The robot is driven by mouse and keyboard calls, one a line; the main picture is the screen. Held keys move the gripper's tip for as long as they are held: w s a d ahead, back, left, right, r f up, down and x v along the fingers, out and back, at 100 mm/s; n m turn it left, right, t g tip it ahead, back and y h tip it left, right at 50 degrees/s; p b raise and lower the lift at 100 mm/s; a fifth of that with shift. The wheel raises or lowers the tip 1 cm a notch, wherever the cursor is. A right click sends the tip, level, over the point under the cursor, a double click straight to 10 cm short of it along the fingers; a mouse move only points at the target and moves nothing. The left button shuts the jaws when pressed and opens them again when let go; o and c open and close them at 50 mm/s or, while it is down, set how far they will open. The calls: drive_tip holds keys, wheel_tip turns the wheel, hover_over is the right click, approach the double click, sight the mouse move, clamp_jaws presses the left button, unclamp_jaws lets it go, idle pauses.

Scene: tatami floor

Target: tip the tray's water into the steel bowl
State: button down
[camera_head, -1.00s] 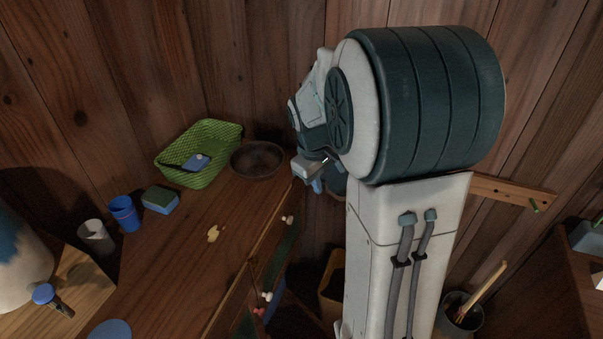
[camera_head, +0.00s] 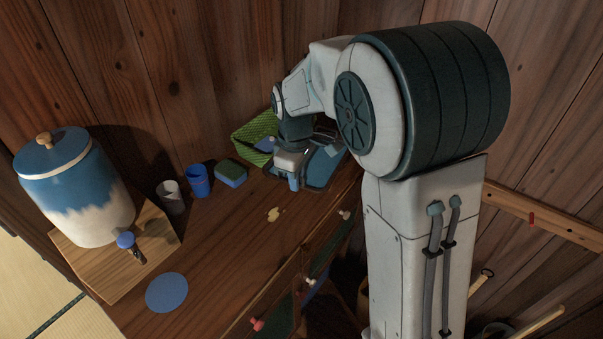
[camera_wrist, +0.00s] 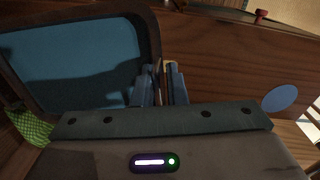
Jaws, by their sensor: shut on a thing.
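My gripper (camera_head: 293,184) is shut on the edge of the tray (camera_head: 325,166), over the back of the wooden counter. In the wrist view my gripper's fingers (camera_wrist: 162,72) pinch the tray's dark rim (camera_wrist: 154,35), and its blue inside fills the upper left. The tray looks roughly level. I cannot tell how much of the blue is water. The steel bowl is not visible now; the tray and my arm cover the place where it stood beside the green basket (camera_head: 250,131).
A sponge (camera_head: 231,173), a blue cup (camera_head: 199,181) and a grey cup (camera_head: 170,197) stand left of my gripper. A blue-and-white jar (camera_head: 75,190) with a tap sits on a wooden stand.

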drive_tip(key=shift+w+d+r+g+p, duration=0.2)
drive_tip(key=shift+w+r+g+p, duration=0.2)
drive_tip(key=shift+r+p, duration=0.3)
drive_tip(key=w+d+r+g+y+p, duration=0.4)
drive_tip(key=w+r+g+p, duration=0.3)
drive_tip(key=r+p, duration=0.6)
drive_tip(key=shift+w+d+g+y+p, duration=0.3)
drive_tip(key=shift+w+d+p, duration=0.65)
drive_tip(key=shift+p, duration=1.25)
drive_tip(key=shift+w+a+r, duration=0.1)
drive_tip(key=shift+w+a, duration=0.1)
drive_tip(key=shift+a, duration=0.05)
